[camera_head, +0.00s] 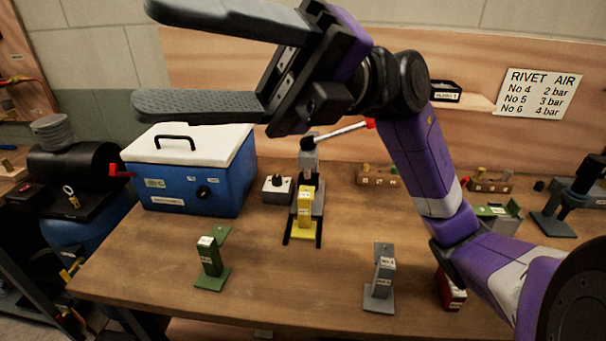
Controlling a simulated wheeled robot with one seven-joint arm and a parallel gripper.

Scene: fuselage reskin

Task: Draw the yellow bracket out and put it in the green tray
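The yellow bracket (304,210) stands upright in a dark holder with two black rails, near the middle of the bench. A lever clamp (310,155) with a red-tipped handle rises just behind it; I cannot tell whether it presses on the bracket. My gripper (148,58) is open and empty, high at the upper left, its two long dark fingers well apart and pointing left. It is in front of the scene, clear of the bracket. A green, open-topped item (508,211) at the right, partly hidden by my arm, may be the green tray.
A green bracket (211,262) and a grey bracket (382,281) stand at the bench front. A red item (451,291) is partly behind my arm. A blue box (190,184) with a white lid stands left. Bare wood (300,275) lies before the yellow bracket.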

